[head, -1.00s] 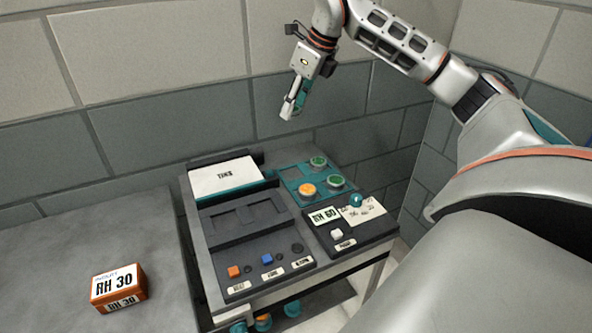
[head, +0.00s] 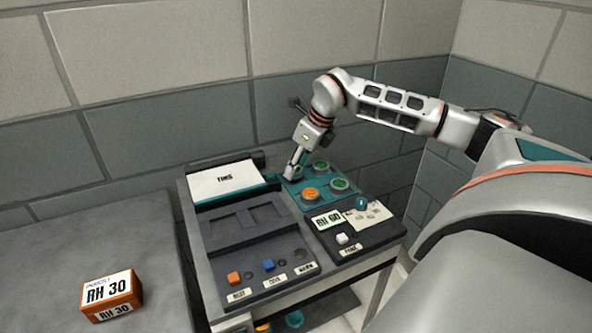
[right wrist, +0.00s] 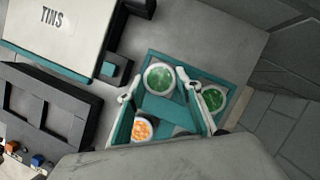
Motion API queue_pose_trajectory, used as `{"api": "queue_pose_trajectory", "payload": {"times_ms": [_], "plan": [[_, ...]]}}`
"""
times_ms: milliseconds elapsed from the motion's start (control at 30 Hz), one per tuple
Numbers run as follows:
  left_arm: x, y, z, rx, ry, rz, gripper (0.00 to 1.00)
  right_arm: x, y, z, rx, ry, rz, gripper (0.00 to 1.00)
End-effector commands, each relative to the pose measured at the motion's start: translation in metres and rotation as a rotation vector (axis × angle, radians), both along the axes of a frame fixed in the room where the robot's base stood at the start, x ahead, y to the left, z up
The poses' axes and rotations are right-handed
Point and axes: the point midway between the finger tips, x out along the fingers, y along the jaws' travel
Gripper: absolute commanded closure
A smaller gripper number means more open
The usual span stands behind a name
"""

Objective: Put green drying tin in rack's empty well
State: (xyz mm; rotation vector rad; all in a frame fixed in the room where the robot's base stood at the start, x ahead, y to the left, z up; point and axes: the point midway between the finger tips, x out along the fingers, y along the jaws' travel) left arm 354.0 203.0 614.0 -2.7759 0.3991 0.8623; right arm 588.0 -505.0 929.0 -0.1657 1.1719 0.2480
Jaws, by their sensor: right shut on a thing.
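My right gripper (head: 290,174) points down at the far left well of the teal rack (head: 290,189). In the right wrist view its fingers (right wrist: 155,86) are shut on a green drying tin (right wrist: 158,78), over that corner of the rack. The head view mostly hides this tin, and I cannot tell whether it touches the well's floor. The other wells hold a far right green tin (head: 320,167), a near right green tin (head: 339,184) and a near left orange tin (head: 311,194). My left gripper is not in view.
A white TINS card (head: 226,181) lies left of the rack. A dark panel (head: 262,283) with coloured buttons and an RH 60 panel (head: 352,243) are in front. An orange RH 30 box (head: 112,296) stands on the grey surface at left. The wall rises behind.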

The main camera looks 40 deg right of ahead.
Motion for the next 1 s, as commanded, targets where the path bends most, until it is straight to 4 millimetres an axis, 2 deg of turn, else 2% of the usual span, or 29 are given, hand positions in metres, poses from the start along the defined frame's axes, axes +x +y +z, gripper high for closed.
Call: {"api": "queue_pose_trajectory", "payload": {"times_ms": [100, 600, 633, 667, 1000], "plan": [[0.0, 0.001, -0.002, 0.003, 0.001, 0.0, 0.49, 0.0, 0.0, -0.011, 0.0, 0.0, 0.0, 0.87], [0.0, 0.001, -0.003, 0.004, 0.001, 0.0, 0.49, 0.0, 0.0, -0.017, 0.0, -0.002, 0.001, 0.87], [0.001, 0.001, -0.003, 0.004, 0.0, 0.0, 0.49, 0.0, 0.0, -0.017, -0.001, -0.002, 0.001, 0.58], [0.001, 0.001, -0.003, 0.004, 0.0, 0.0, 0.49, 0.0, 0.0, -0.017, -0.001, -0.001, 0.001, 0.5], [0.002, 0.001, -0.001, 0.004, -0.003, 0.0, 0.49, 0.0, 0.0, -0.015, 0.0, 0.0, 0.001, 0.49]]}}
